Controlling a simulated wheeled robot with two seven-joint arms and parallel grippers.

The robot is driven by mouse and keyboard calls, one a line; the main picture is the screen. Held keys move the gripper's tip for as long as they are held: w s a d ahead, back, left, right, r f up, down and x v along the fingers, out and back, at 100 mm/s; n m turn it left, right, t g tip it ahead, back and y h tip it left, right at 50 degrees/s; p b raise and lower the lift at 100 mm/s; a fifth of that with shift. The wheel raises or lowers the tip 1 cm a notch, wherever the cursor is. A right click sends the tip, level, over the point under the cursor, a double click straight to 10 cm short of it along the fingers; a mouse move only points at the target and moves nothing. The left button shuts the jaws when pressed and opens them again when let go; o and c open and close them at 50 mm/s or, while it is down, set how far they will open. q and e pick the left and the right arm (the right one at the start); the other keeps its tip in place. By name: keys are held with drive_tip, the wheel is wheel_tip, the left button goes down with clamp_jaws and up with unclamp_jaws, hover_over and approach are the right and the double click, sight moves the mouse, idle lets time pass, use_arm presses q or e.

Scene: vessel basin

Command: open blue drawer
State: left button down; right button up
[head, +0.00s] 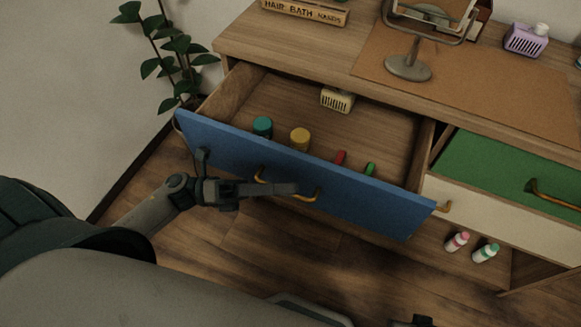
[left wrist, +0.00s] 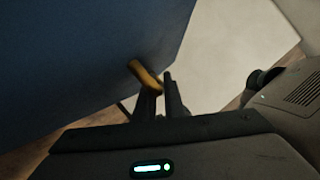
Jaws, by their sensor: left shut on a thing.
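The blue drawer (head: 340,201) stands pulled out from the wooden dresser, its inside showing. Its yellow handle (head: 304,197) is on the front face and partly hidden behind my left gripper (head: 288,188). The gripper is shut on this handle. In the left wrist view, the handle (left wrist: 141,72) runs from the blue front (left wrist: 75,65) in between the fingers of my left gripper (left wrist: 160,86). My right gripper is not clearly seen in either view.
In the drawer lie a teal jar (head: 262,126), a yellow jar (head: 299,138), small red and green items and a cream basket (head: 338,100). A green drawer (head: 505,172) and a white drawer (head: 500,217) are at right. A plant (head: 170,60) stands left.

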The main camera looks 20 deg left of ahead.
use_arm(q)
drive_tip(key=shift+s, duration=1)
use_arm(e)
drive_tip(key=shift+f, duration=0.35)
use_arm(q)
drive_tip(key=c, duration=2.1)
unclamp_jaws()
drive_tip(key=shift+a, duration=0.15)
use_arm(e)
drive_tip(key=shift+s, duration=0.1)
